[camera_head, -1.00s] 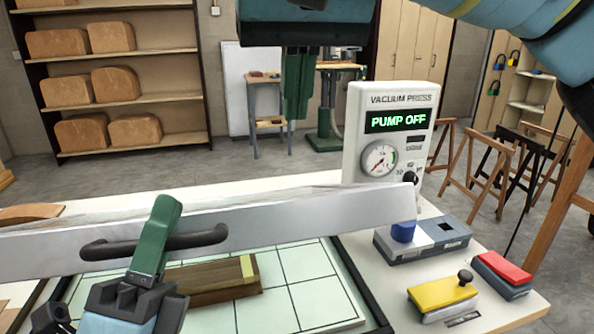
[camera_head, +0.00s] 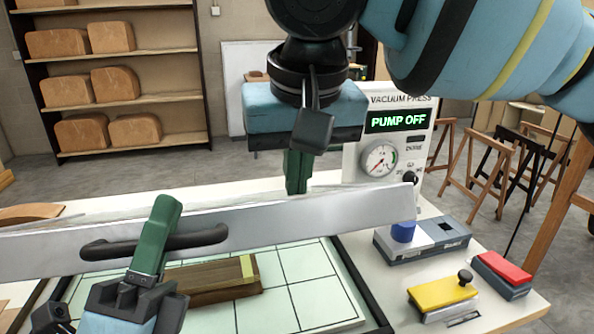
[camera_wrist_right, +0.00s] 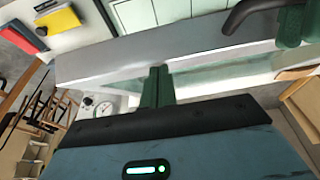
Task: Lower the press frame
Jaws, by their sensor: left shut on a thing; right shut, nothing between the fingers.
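The press frame (camera_head: 290,222) is a long pale metal bar with a black handle (camera_head: 108,248). It is raised and tilted above the press bed, and a clear sheet shows behind it. My left gripper (camera_head: 160,235) has green fingers shut on the handle. My right gripper (camera_head: 297,185) is shut and empty, pointing down just behind the frame's far side. In the right wrist view its green fingers (camera_wrist_right: 158,78) end near the frame bar (camera_wrist_right: 120,62); I cannot tell whether they touch. The handle also shows there, with the left gripper's green finger on it.
Under the frame, a brown wooden form (camera_head: 215,283) lies on the gridded board (camera_head: 300,295). The vacuum press box (camera_head: 372,165) reads "PUMP OFF".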

